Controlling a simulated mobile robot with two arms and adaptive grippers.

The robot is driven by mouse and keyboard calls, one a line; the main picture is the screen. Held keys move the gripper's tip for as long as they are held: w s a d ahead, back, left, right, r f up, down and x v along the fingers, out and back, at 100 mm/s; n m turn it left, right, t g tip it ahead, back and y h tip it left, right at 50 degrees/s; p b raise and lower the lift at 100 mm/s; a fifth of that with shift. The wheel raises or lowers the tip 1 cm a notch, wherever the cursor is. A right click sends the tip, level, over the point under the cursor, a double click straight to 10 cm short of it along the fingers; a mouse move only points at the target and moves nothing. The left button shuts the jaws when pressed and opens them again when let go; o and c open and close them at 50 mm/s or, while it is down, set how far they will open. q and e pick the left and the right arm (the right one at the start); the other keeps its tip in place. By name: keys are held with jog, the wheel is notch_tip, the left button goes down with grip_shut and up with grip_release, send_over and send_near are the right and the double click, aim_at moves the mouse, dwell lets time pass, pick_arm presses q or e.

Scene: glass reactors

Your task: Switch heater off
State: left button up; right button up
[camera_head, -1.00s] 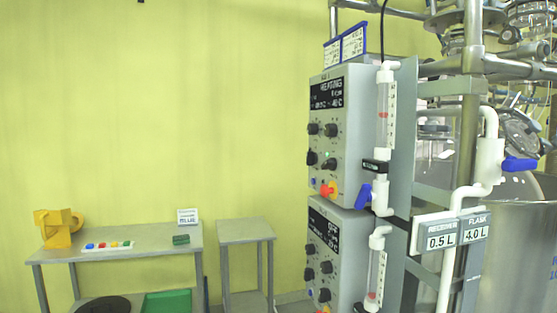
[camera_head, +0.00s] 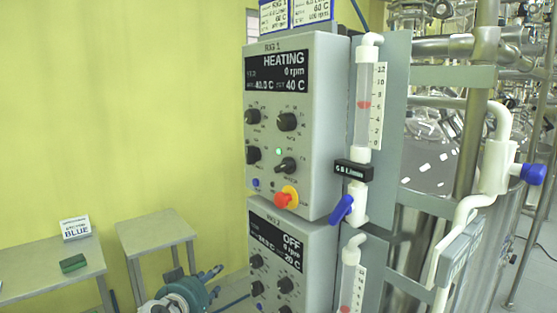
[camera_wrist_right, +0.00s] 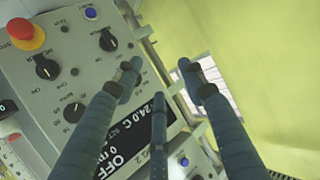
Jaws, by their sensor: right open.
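The RIG 1 control box (camera_head: 325,130) stands in the middle of the head view. Its display (camera_head: 276,72) reads HEATING, 0 rpm and 40 C. Below are several black knobs, such as the lower right one (camera_head: 286,165), a lit green lamp (camera_head: 279,151) and a red button on a yellow base (camera_head: 286,197). The knob labels are too small to read. My right gripper (camera_head: 197,268) is open and empty at the lower left, apart from the boxes. In the wrist view its fingers (camera_wrist_right: 160,82) show before the RIG 2 panel (camera_wrist_right: 75,65). My left gripper is out of view.
The RIG 2 box (camera_head: 318,260), showing OFF, sits under RIG 1. A flow meter (camera_head: 367,105) with a blue valve handle (camera_head: 341,210) is on the right side. Steel vessels and pipes fill the right. A small table (camera_head: 155,232) and a bench (camera_head: 40,270) stand at left.

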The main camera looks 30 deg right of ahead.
jog(key=s+d+r+m+h+p, duration=0.1)
jog(key=s+r+m+h, duration=0.2)
jog(key=r, duration=0.7)
jog(key=s+d+r+m, duration=0.15)
jog(key=r+m, duration=0.25)
jog(key=r, duration=0.7)
jog(key=m+g+h+p, duration=0.2)
jog(key=m+g, duration=0.2)
jog(key=m, duration=0.5)
send_near(281, 170)
jog(key=p+x, duration=0.3)
jog(key=x, duration=0.4)
jog(key=shift+s+d+r, duration=0.15)
jog(key=shift+d, duration=0.1)
jog(key=shift+w+d+f+p, duration=0.35)
jog(key=shift+d+p, duration=0.1)
jog(key=shift+d, duration=0.15)
